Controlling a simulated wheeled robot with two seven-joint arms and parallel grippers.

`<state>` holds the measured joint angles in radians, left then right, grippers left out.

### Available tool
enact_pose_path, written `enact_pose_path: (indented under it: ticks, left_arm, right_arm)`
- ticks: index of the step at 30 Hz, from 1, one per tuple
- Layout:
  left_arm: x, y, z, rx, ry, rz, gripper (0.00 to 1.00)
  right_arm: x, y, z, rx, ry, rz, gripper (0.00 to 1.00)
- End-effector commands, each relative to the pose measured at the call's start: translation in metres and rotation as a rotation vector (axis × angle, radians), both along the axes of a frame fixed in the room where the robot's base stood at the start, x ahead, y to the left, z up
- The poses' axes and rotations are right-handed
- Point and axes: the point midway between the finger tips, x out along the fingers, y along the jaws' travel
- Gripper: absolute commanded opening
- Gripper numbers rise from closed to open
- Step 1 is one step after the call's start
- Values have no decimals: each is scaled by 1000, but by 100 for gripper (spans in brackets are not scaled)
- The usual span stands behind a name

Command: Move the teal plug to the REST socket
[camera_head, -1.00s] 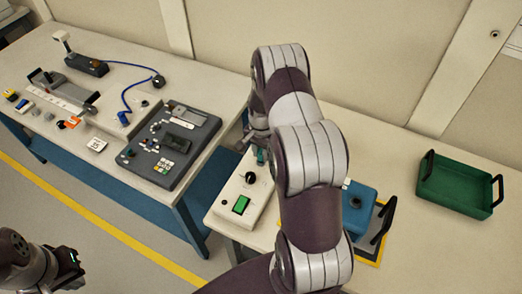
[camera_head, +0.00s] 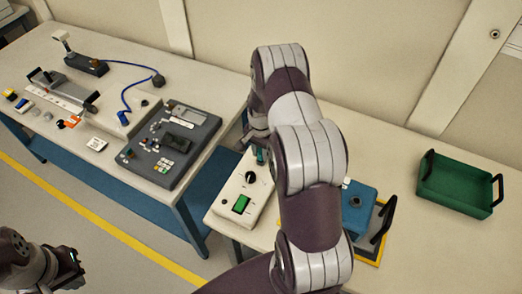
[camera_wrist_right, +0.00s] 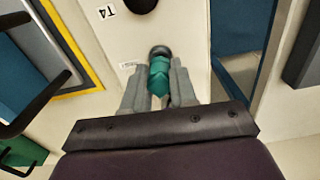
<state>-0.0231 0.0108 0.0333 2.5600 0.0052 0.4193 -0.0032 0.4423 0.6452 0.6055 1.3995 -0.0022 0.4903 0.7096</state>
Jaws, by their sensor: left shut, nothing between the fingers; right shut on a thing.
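The teal plug (camera_wrist_right: 160,74) is between the fingers of my right gripper (camera_wrist_right: 158,88) in the right wrist view. Its far end is at a dark round socket (camera_wrist_right: 160,51) on the cream control box; I cannot tell how deep it sits. A small label beside that socket is too small to read. In the head view the teal plug (camera_head: 260,156) shows at the back of the cream box (camera_head: 232,220), partly hidden by my right arm. My left gripper (camera_head: 76,262) is shut and empty at the lower left, over the floor.
A grey console (camera_head: 172,150) lies on the left table, across a gap.

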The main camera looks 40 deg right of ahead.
Motion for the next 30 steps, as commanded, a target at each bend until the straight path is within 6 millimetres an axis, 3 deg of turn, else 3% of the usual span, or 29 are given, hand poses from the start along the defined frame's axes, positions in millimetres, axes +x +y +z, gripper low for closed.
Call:
enact_pose_path:
  ticks: [24,25,27,30]
  left_arm:
    - [0,0,-6,0,0,0,0]
    - [0,0,-6,0,0,0,0]
    - [0,0,-6,0,0,0,0]
    - [0,0,-6,0,0,0,0]
  right_arm:
    - [0,0,-9,0,0,0,0]
    - [0,0,-9,0,0,0,36]
    - [0,0,-9,0,0,0,56]
    - [0,0,-9,0,0,0,56]
